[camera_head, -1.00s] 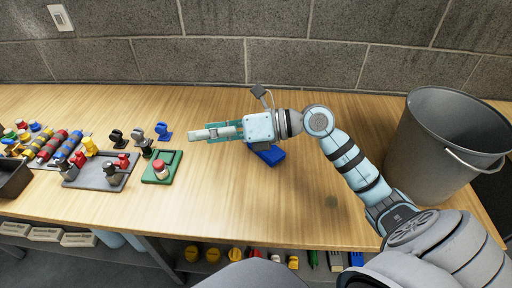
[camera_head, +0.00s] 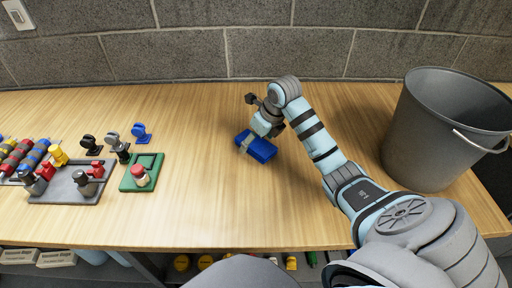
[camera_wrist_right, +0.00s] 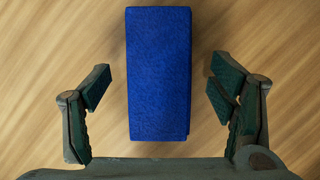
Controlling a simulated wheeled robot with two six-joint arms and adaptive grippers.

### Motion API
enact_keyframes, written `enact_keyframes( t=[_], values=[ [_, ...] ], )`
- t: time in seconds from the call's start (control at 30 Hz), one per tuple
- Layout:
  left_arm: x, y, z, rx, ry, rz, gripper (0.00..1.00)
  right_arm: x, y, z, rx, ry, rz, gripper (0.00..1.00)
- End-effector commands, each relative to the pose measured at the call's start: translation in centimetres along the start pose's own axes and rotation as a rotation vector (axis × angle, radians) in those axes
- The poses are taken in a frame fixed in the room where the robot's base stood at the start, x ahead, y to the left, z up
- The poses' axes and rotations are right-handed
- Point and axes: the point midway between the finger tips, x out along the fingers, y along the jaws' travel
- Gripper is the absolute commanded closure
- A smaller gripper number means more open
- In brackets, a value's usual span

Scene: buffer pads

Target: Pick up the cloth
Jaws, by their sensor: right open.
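The cloth (camera_head: 260,148) is a blue folded rectangle lying on the wooden table in the middle of the head view. It also shows in the right wrist view (camera_wrist_right: 159,75) as a long upright strip, centred between the fingers. My right gripper (camera_head: 246,144) points down over the cloth in the head view. In the right wrist view the right gripper (camera_wrist_right: 160,90) is open, with one finger on each side of the cloth and a gap on both sides. Part of the cloth is hidden by the gripper in the head view. My left gripper is not in view.
A grey bucket (camera_head: 435,135) stands on the right of the table (camera_head: 210,200). A green pad with a red-topped piece (camera_head: 130,183), a grey tray (camera_head: 65,193) and several coloured fittings lie on the left. The wood around the cloth is clear.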

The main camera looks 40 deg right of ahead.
Motion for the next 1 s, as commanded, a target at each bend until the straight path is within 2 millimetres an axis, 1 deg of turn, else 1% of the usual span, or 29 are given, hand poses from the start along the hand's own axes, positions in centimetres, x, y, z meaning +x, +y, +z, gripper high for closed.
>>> enact_keyframes(
  t=[0.03, 0.07, 0.23, 0.27, 0.3, 0.6, 0.87, 0.97, 1.0],
  values=[
    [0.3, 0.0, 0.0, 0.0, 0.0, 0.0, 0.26, 0.7, -0.1, -0.1, 0.001, 0.0, -0.001, 0.22],
    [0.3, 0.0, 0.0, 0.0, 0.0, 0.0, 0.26, 0.8, -0.1, -0.1, 0.0, 0.0, -0.001, 0.22],
    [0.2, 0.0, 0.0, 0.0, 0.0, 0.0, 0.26, 0.7, -0.1, 0.0, -0.001, -0.001, -0.002, 0.22],
    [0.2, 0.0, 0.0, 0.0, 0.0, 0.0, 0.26, 0.7, -0.1, 0.0, -0.001, -0.001, -0.002, 0.24],
    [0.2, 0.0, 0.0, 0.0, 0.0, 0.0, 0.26, 0.7, -0.1, 0.0, -0.001, -0.001, -0.002, 0.31],
    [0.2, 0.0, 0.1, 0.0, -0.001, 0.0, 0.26, 0.7, -0.1, 0.0, 0.0, -0.001, -0.001, 0.78],
    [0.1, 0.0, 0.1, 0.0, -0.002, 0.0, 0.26, 0.4, -0.1, 0.1, 0.0, -0.002, -0.001, 0.78],
    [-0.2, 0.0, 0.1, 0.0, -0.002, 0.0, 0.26, -0.5, -0.1, 0.5, 0.0, -0.002, -0.001, 0.78],
    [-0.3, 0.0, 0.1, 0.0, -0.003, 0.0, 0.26, -1.0, -0.1, 0.8, 0.0, -0.004, -0.002, 0.78]
  ],
)
